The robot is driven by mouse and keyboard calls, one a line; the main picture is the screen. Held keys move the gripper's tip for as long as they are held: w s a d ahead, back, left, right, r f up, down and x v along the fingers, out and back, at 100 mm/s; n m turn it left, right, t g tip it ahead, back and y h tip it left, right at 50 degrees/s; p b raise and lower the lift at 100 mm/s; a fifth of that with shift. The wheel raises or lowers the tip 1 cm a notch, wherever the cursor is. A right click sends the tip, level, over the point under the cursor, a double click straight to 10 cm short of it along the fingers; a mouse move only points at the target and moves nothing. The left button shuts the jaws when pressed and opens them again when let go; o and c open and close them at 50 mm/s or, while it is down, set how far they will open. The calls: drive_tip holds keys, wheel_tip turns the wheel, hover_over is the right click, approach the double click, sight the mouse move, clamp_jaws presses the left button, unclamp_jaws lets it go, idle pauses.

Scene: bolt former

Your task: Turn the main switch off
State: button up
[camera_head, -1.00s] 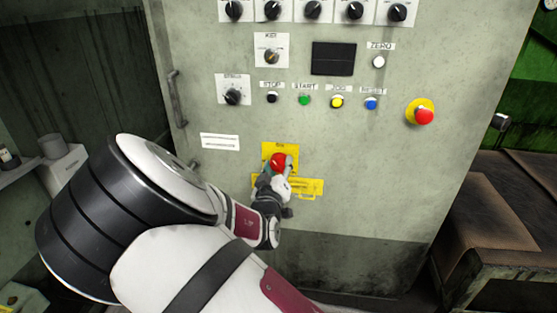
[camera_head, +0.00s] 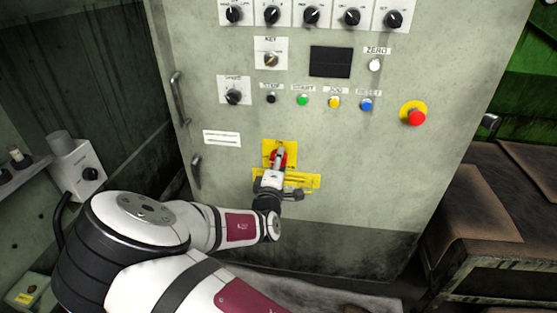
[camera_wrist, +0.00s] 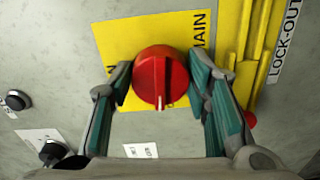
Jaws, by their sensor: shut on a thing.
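The main switch is a red round knob (camera_wrist: 160,78) on a yellow plate (camera_wrist: 119,43) marked MAIN in the wrist view. Its white mark points toward the bottom of that view. My gripper (camera_wrist: 161,80) is shut on the knob, with one teal-padded finger on each side of it. In the head view, my gripper (camera_head: 278,158) reaches the panel from below and covers much of the red knob (camera_head: 271,160). The knob's yellow plate (camera_head: 268,146) shows around it on the lower part of the grey cabinet (camera_head: 350,180).
A yellow lock-out bar (camera_wrist: 250,45) runs beside the switch plate, close to one finger. Above are several push buttons and dials, and a red emergency stop (camera_head: 416,117) to the right. A cabinet handle (camera_head: 178,100) sticks out at left. A brown bench (camera_head: 470,225) stands at right.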

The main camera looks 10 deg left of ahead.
drive_tip(key=shift+n, duration=0.5)
drive_tip(key=shift+f, duration=0.1)
drive_tip(key=o, duration=1.2)
drive_tip(key=shift+c, duration=0.2)
drive_tip(key=s, duration=1.2)
drive_tip(key=shift+a, duration=0.2)
